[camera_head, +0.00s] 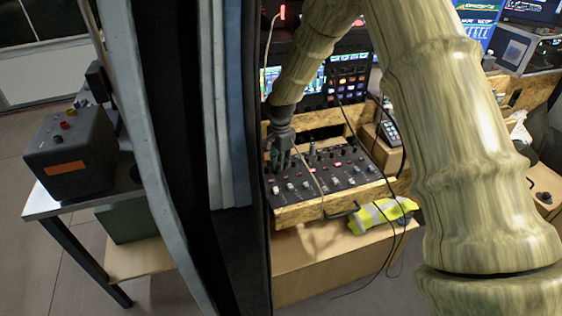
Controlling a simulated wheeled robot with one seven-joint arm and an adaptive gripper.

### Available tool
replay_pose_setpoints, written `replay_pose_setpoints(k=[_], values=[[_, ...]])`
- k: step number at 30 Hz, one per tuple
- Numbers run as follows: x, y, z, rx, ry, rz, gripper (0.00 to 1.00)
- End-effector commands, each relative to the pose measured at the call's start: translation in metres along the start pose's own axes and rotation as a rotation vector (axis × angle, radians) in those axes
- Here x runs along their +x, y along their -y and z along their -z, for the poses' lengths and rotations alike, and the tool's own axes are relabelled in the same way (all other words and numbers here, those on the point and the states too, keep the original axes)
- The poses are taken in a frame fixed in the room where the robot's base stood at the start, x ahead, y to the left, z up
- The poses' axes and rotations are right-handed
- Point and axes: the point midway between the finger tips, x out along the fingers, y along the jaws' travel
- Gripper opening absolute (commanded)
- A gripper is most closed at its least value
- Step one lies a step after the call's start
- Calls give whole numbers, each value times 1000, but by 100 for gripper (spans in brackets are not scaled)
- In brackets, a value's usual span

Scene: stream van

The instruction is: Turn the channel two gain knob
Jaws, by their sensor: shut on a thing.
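A black mixer panel (330,179) with several knobs and sliders sits in a chipboard frame in the middle of the head view. My arm, in a pale wood-like cover, arches down from the top right. My gripper (277,160) points down at the far left part of the panel. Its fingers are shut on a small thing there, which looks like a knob. The fingers and the panel's left edge hide the knob, and I cannot read which channel it belongs to.
A dark partition (236,150) stands close at the panel's left. Screens (347,80) stand behind the panel. A black cable (389,225) hangs in front, by a yellow vest (381,214). A dark box with buttons (70,150) stands on a table at far left.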

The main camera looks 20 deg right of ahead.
Motion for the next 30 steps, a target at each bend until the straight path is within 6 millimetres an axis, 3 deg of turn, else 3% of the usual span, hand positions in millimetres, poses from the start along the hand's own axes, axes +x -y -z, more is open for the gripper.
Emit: replay_pose_setpoints(k=[30], values=[[-3, 0, 1, -951, 0, 1, 0]])
